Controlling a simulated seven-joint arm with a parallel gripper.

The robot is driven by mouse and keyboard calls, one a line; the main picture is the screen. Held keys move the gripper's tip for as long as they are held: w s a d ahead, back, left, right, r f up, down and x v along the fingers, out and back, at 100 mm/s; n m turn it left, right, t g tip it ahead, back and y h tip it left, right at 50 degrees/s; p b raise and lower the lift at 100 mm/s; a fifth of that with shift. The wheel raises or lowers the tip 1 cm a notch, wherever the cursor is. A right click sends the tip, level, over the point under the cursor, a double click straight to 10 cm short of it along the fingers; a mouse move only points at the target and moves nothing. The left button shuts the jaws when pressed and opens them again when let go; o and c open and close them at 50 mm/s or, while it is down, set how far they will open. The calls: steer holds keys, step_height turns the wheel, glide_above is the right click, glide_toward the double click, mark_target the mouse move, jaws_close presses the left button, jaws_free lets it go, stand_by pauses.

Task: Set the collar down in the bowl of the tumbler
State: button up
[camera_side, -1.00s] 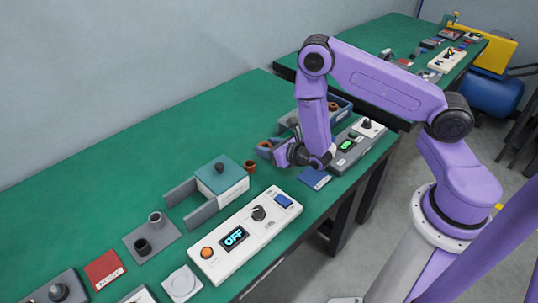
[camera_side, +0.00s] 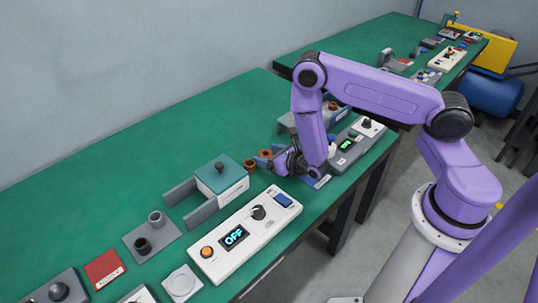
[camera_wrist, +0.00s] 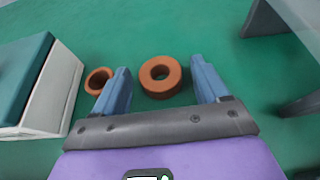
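A thick orange-brown ring (camera_wrist: 160,75), which looks like the collar, shows between my fingers in the wrist view. Green surface shows on both sides of it, so the fingers stand apart from it. My gripper (camera_wrist: 161,76) is open, with two blue fingers. In the side view the ring (camera_side: 265,155) is just left of my gripper (camera_side: 280,158), low over the bench. A hollow orange-brown cup-like piece (camera_wrist: 98,80) stands left of the fingers, also in the side view (camera_side: 249,166). I cannot tell which thing is the tumbler or see its bowl clearly.
A white box with a teal top (camera_side: 222,178) stands left of the cup-like piece. A white control panel reading OFF (camera_side: 245,235) lies in front. A grey panel with a green display (camera_side: 350,150) is to the right. Bench toward the wall is clear.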

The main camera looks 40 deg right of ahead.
steer(key=v, duration=1.2)
steer(key=shift+s+d, duration=0.35)
steer(key=shift+s, duration=0.05)
steer(key=shift+v, duration=2.3)
